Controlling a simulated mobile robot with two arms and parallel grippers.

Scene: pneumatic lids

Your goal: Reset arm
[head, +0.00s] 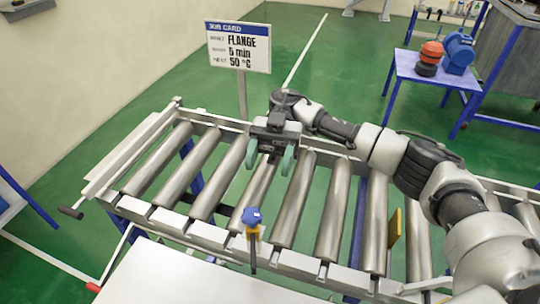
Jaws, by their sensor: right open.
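My right gripper (270,160) hangs above the roller conveyor (172,228). Its two green-padded fingers are apart and nothing shows between them. My right arm reaches in from the right edge, over the conveyor's right half. My left gripper is not in the head view.
A job card sign (238,47) reading "FLANGE, 5 min, 50 °C" stands behind the conveyor. A blue-topped yellow fitting (252,222) rises at the conveyor's near rail. A blue-legged table (408,68) at the back right holds orange and blue items. A pale surface (180,275) lies in front.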

